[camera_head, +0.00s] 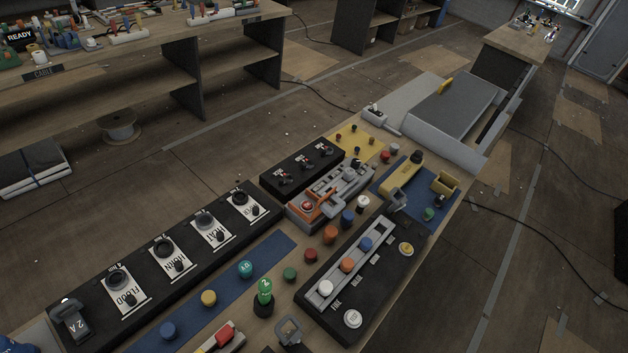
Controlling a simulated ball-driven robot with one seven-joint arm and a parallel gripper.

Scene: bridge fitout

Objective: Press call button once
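No label reading "call" can be made out, so I cannot tell which control is the call button. A black panel (390,285) on the bench bears a white round button (352,318) at its near end and a yellow round button (406,249) at its far end; their lettering is too small to read. A red round button (307,205) sits on an orange and grey unit (345,184) at mid-bench. My gripper is not visible in the head camera view, and nothing is seen touching these buttons.
A long black panel (160,262) with knobs labelled FLOOD, HORN and HEAT runs along the left. A blue strip (226,289), loose coloured caps and a green knob (264,290) crowd the bench. Shelving (190,75) stands behind; cables cross the open floor.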

